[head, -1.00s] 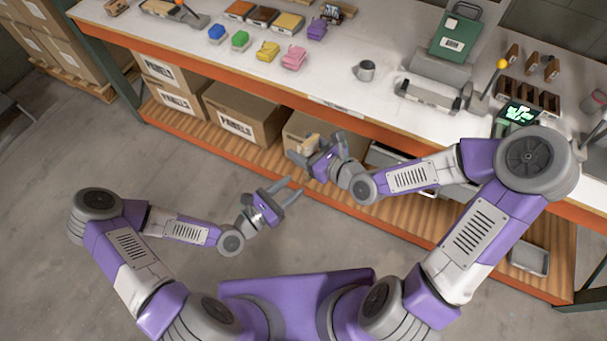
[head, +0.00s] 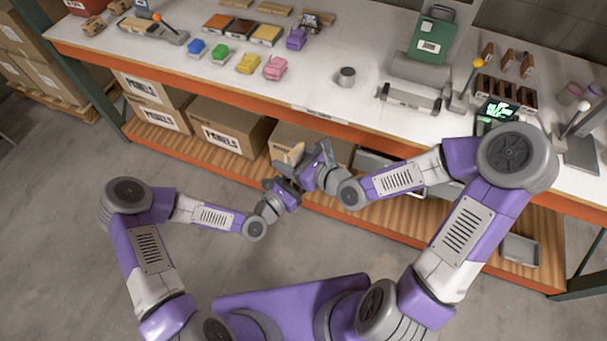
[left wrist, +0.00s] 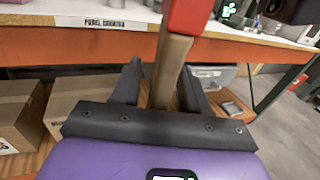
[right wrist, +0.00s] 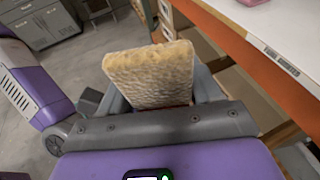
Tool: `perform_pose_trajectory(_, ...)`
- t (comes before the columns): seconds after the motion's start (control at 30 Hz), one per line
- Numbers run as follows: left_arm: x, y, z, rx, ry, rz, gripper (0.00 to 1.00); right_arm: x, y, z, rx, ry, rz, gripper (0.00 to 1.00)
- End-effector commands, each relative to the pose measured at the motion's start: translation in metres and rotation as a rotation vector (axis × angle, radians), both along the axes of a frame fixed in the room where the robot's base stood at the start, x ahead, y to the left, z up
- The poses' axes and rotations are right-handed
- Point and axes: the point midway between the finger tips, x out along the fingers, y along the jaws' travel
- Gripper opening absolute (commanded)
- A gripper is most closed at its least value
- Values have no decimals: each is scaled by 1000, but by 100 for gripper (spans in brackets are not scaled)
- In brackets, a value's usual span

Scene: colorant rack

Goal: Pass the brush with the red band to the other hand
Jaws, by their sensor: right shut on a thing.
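The brush shows in the head view as a tan bristle head (head: 291,154), held up in front of the bench. My right gripper (head: 308,168) is shut on the brush. In the right wrist view the broad bristle block (right wrist: 152,75) hides most of the fingers and the grip point. In the left wrist view the brush's red band (left wrist: 187,15) is at the top, with the wooden handle (left wrist: 170,68) running down below it. My left gripper (head: 283,188) is open, with the handle between its fingers and a gap on the left side. The two grippers are close together.
Cardboard boxes (head: 228,128) stand on the lower shelf. Floor in front is clear.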

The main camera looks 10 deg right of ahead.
Motion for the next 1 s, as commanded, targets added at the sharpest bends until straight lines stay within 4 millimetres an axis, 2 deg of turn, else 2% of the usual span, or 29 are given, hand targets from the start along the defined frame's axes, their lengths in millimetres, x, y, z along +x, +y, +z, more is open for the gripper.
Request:
perform_pose_trajectory(0.03, 0, 0, 0, 0, 0, 0, 37, 0, 0, 0, 0, 0, 0, 33)
perform_pose_trajectory(0.27, 0, 0, 0, 0, 0, -1, 2, 0, 0, 0, 1, -1, 0, 33)
perform_pose_trajectory(0.33, -1, 0, 0, 0, 0, -2, 0, 0, 0, 0, 0, -1, 0, 33)
perform_pose_trajectory(0.37, -1, 0, 0, 0, -1, -3, 0, 0, 0, 0, 0, -1, 0, 65)
perform_pose_trajectory(0.5, -1, 0, 0, 0, -1, -2, 0, 0, 0, 0, 0, -1, 0, 87)
perform_pose_trajectory(0.57, -1, 0, 0, 0, -1, -2, 0, 0, 0, 0, 0, -1, 0, 94)
perform_pose_trajectory(0.87, 0, 0, 0, 1, -1, 0, 0, 0, 0, 2, 0, -1, 0, 94)
perform_pose_trajectory(1.0, 0, 0, 0, 1, -1, 0, 0, 1, -1, 13, -1, -5, -2, 94)
